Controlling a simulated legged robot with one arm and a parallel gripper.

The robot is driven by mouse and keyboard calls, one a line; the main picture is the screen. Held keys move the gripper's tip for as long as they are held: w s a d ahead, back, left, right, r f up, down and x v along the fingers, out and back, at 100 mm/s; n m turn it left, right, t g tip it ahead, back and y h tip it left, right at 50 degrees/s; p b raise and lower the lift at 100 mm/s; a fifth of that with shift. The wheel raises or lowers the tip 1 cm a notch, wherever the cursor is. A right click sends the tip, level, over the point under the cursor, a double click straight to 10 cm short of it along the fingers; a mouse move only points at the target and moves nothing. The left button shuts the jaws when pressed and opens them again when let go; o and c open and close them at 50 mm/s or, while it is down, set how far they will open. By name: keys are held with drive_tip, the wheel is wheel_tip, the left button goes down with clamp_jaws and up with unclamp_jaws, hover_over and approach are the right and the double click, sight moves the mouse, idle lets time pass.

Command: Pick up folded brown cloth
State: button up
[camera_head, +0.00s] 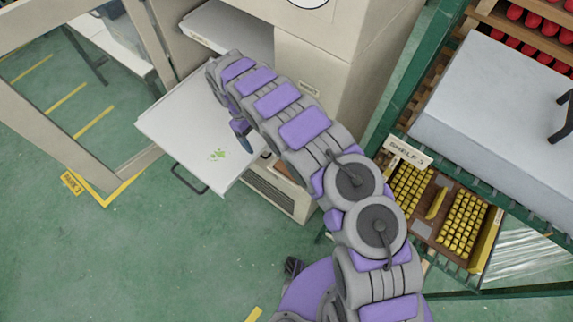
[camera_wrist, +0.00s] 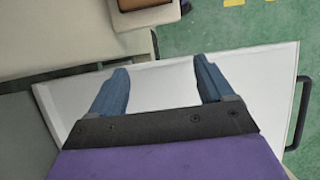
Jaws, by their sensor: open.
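A brown object (camera_wrist: 145,4) lies in a pale holder at the top edge of the wrist view, partly cut off. A brown patch (camera_head: 283,171) shows beside my arm in the head view. It may be the folded brown cloth, but I cannot make out folds. My gripper (camera_wrist: 162,68) is open, with two blue fingers apart and nothing between them. It is over the white pulled-out tray (camera_wrist: 265,85), away from the brown object. In the head view, only a blue finger (camera_head: 240,128) shows clearly; my arm hides the rest.
The white tray (camera_head: 165,125) sticks out from a beige cabinet (camera_head: 335,45), with green spots and a dark handle (camera_head: 188,180). A green rack (camera_head: 385,110) with yellow parts (camera_head: 462,222) stands at right. A beige frame (camera_head: 65,130) stands at left. Green floor (camera_head: 100,250) is clear at lower left.

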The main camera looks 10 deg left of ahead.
drive_tip(key=r, duration=0.1)
hover_over(279, 159)
drive_tip(key=w+a, duration=0.2)
drive_tip(key=shift+s+f, duration=0.3)
drive_tip(key=shift+s, duration=0.25)
drive_tip(key=shift+s+d, duration=0.15)
drive_tip(key=shift+d, duration=0.15)
drive_tip(key=d, duration=0.2)
drive_tip(key=s+d, duration=0.1)
drive_tip(key=d, duration=0.2)
drive_tip(key=shift+s+d+r, duration=0.1)
drive_tip(key=shift+s+r, duration=0.1)
drive_tip(key=shift+a+f, duration=0.2)
drive_tip(key=shift+f, duration=0.15)
drive_tip(key=x, duration=0.4)
drive_tip(key=shift+a+f+b, duration=0.2)
drive_tip(key=shift+a+b, duration=0.1)
drive_tip(key=shift+d, duration=0.55)
drive_tip(key=shift+s+a, duration=0.1)
drive_tip(key=shift+a, duration=0.3)
drive_tip(key=c, duration=0.7)
